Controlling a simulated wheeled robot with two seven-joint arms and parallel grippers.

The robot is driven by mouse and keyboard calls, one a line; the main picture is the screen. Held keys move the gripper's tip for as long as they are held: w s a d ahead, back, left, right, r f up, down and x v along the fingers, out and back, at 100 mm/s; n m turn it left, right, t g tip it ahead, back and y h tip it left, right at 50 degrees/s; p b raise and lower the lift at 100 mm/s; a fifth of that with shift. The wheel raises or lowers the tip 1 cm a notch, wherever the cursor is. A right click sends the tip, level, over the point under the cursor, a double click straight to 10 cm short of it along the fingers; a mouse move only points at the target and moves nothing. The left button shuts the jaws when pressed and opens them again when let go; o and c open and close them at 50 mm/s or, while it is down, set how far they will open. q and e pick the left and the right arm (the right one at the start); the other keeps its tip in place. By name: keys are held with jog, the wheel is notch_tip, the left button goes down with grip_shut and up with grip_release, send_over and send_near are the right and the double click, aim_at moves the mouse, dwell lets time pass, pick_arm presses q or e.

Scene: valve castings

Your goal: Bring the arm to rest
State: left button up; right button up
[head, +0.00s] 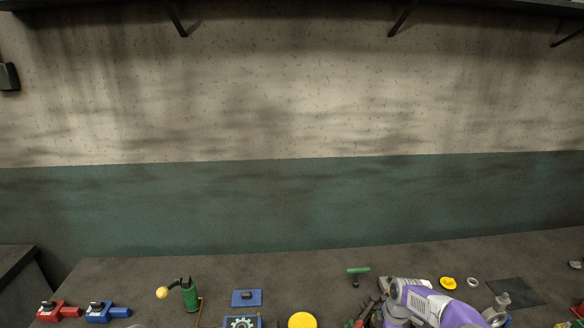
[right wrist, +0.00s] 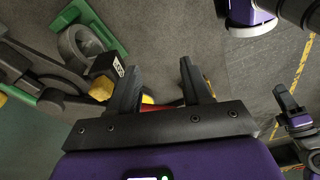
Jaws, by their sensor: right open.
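My right arm, purple and white, reaches over the table (head: 120,275) at the lower right of the head view. In the right wrist view my right gripper (right wrist: 160,75) shows two dark fingers spread apart. I see nothing held between them. Something yellow and red shows partly beyond the fingers, mostly hidden by the gripper. A dark casting with a grey ring (right wrist: 82,47) and a green part (right wrist: 88,22) lies to the left of the fingers.
Red (head: 60,312) and blue (head: 105,313) valves lie at the far left. A green cylinder (head: 189,295), blue plate (head: 247,298), yellow disc (head: 302,320), green T-handle (head: 358,271), yellow knob (head: 448,283) and grey casting (head: 497,309) stand along the table.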

jog(key=s+a+f+m+y, duration=0.3)
jog(key=s+a+f+m, duration=0.7)
jog(key=s+a+f, duration=0.4)
jog(key=s+a+f+m, duration=0.1)
jog(key=s+m, duration=0.3)
jog(key=s, duration=0.4)
jog(key=s+a+f+m, duration=0.15)
jog(key=s+m, duration=0.25)
jog(key=s, duration=0.4)
pick_arm(q)
notch_tip(320, 180, down, 16)
jog(key=b, duration=1.6)
jog(key=shift+s+f+b, duration=0.2)
jog(key=shift+s+b, duration=0.1)
jog(key=shift+s, duration=0.1)
pick_arm(e)
notch_tip(320, 180, down, 15)
jog(key=shift+a, duration=0.15)
